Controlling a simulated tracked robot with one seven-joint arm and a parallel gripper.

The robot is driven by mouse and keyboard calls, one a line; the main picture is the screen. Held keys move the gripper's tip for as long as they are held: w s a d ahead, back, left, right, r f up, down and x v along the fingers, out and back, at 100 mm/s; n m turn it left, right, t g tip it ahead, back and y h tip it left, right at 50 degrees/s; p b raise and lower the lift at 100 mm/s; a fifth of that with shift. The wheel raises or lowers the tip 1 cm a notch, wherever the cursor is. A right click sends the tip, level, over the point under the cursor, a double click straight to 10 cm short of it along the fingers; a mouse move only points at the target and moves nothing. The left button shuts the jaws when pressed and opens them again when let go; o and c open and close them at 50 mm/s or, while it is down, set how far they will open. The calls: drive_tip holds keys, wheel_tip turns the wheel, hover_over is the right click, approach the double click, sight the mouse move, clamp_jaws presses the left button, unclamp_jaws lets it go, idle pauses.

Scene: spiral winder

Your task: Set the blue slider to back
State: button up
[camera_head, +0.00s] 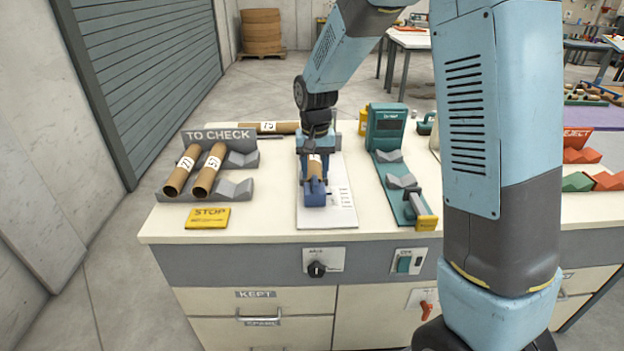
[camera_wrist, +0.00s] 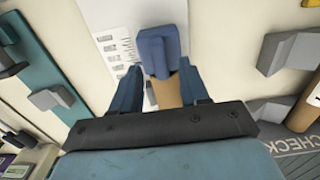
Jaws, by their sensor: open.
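The blue slider (camera_head: 315,194) is a small blue block at the near end of a short brown tube (camera_head: 314,168) on the middle of the bench. In the wrist view the slider (camera_wrist: 158,50) is ahead of my fingertips, and part of the tube (camera_wrist: 167,93) shows between the fingers. My gripper (camera_head: 317,165) is over the tube, behind the slider as the head view sees it. Its two blue fingers (camera_wrist: 158,80) are apart, on either side of the tube; I cannot tell whether they touch it. My arm hides the far end of the gauge.
A white scale sheet (camera_head: 342,205) lies beside the slider. A grey TO CHECK rack (camera_head: 240,188) with two tubes stands left, with a yellow STOP plate (camera_head: 208,218) in front. A teal gauge (camera_head: 408,195) stands right.

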sight(315, 179)
drive_tip(key=shift+f, duration=1.7)
drive_tip(key=shift+c, duration=0.2)
clamp_jaws()
